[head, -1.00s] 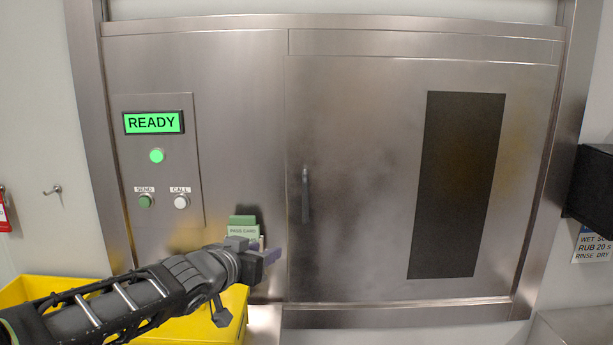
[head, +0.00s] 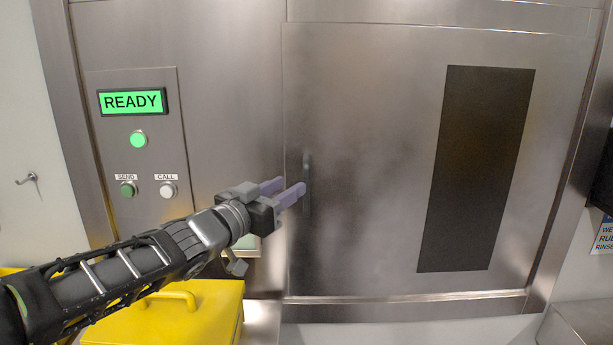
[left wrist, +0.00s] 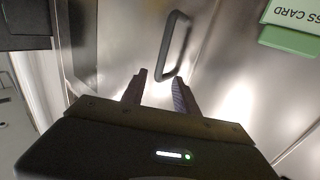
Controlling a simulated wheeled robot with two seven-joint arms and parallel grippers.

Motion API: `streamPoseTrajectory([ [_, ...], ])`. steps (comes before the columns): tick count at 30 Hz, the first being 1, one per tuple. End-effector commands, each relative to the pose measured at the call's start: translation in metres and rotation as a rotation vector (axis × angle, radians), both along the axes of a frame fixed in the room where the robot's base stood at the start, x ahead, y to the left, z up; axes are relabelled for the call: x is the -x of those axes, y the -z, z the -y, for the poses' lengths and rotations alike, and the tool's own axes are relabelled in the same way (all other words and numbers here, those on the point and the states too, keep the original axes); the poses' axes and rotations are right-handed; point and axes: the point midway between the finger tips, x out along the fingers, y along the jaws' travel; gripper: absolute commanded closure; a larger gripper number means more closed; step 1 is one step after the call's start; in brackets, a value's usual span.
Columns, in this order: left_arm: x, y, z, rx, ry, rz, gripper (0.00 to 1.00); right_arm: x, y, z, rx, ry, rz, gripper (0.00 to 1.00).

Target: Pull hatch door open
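The hatch door (head: 370,160) is a large brushed-steel panel with a dark window (head: 477,165). It looks shut in its frame. Its dark upright bar handle (head: 307,172) is near the door's left edge; the handle also shows in the left wrist view (left wrist: 176,42). My left gripper (head: 284,190) is just left of the handle in the head view, its two purple-grey fingers apart and pointing at it. In the left wrist view the fingers (left wrist: 160,88) are spread with nothing between them, and the handle lies beyond the tips. My right gripper is not in view.
A panel left of the door has a green READY display (head: 133,102), a green SEND button (head: 128,189) and a white CALL button (head: 168,189). A green card holder shows in the left wrist view (left wrist: 290,38). A yellow bin (head: 170,312) stands below my left arm.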

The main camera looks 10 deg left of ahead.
Motion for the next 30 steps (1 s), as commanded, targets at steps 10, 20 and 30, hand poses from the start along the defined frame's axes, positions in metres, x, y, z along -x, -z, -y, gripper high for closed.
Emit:
streamPoseTrajectory([
  [10,-0.035,0.0,0.013,-0.001,0.001,-0.003,0.64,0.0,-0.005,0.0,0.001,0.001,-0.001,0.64],
  [20,-0.071,0.0,0.025,-0.001,0.0,-0.001,0.64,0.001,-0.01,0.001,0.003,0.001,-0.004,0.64],
  [30,-0.073,0.0,0.026,0.0,-0.001,0.0,0.68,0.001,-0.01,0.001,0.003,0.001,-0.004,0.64],
])
